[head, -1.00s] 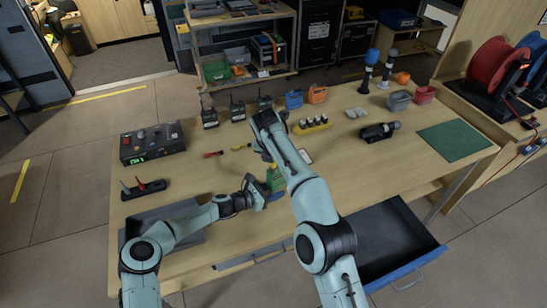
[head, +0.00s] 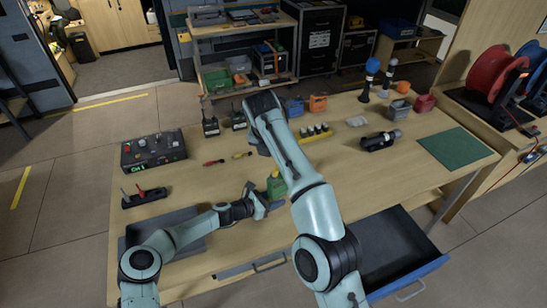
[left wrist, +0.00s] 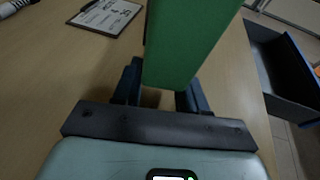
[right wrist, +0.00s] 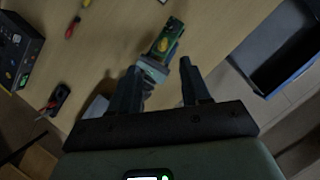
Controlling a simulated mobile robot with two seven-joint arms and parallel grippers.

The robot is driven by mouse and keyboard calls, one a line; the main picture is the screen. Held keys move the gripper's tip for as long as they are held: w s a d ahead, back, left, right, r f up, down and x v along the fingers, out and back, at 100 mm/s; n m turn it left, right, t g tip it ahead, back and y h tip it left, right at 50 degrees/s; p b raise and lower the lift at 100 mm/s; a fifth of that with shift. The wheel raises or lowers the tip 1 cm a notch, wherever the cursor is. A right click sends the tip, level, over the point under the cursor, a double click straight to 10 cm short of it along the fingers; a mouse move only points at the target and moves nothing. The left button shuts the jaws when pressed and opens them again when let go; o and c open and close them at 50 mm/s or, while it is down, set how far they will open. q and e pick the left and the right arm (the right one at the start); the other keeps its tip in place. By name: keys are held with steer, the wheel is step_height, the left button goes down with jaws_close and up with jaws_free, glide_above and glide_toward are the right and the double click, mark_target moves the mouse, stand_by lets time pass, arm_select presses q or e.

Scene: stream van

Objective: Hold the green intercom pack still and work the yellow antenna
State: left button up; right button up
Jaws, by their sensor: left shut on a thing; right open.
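The green intercom pack (head: 276,187) stands near the front middle of the table. My left gripper (head: 262,200) is shut on it from the front left. In the left wrist view the pack's green side (left wrist: 190,40) rises between the gripper's fingers (left wrist: 160,95). My right gripper (right wrist: 160,66) is open, with nothing between its fingers; in the head view its arm hides its tips. The right wrist view shows the pack (right wrist: 165,38) beyond and apart from those fingers. Yellow shows on the pack there, but I cannot make out the antenna's shape or angle.
A black control box (head: 153,149) and a grey tray (head: 196,240) are on the left. Several batteries (head: 314,131) stand behind my right arm. An open drawer (head: 385,240) juts out at the front right. A green mat (head: 455,147) lies at the right.

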steer(key=shift+v, duration=0.8)
arm_select(q)
steer(key=o, duration=1.1)
